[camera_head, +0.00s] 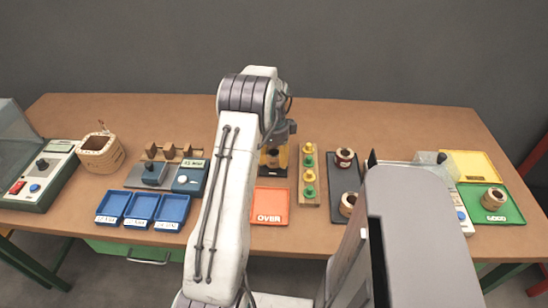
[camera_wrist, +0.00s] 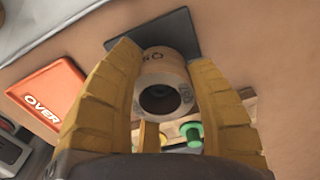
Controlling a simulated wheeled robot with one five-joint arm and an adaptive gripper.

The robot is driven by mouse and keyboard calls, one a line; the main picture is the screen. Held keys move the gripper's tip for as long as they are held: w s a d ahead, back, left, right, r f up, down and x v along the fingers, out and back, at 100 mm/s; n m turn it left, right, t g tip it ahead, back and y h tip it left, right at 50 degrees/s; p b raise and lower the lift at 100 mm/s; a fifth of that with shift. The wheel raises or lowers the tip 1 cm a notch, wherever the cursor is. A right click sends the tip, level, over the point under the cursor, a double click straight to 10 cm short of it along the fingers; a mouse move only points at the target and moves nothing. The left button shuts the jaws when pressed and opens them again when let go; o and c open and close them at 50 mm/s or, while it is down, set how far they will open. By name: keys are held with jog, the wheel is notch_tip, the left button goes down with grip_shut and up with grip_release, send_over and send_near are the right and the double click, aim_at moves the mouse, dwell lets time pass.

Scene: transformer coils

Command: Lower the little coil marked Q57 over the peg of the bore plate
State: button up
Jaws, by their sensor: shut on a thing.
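In the wrist view a small tan coil (camera_wrist: 160,92) with a dark round bore sits between the two yellow fingers of my gripper (camera_wrist: 164,100). The fingers press on it from both sides. A marking shows on its upper side, too partial to read as Q57. Behind the coil lies a dark flat plate (camera_wrist: 186,32), apparently the bore plate. Its peg is not seen, and I cannot tell whether the coil is above it or touching. In the head view my arm hides most of my gripper (camera_head: 272,160) and the coil.
The orange OVER tray (camera_head: 270,205) lies just in front of my gripper. To the right stand a wooden rack (camera_head: 309,175) of green and yellow spools and a dark board (camera_head: 343,180) with two coils. Blue trays (camera_head: 142,207) lie left. A green GOOD tray (camera_head: 500,212) holds a coil.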

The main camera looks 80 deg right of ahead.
jog(key=shift+f, duration=0.35)
jog(key=o, duration=1.7)
jog(key=shift+r, duration=0.1)
jog(key=shift+r+p, duration=2.95)
jog(key=shift+r, duration=1.4)
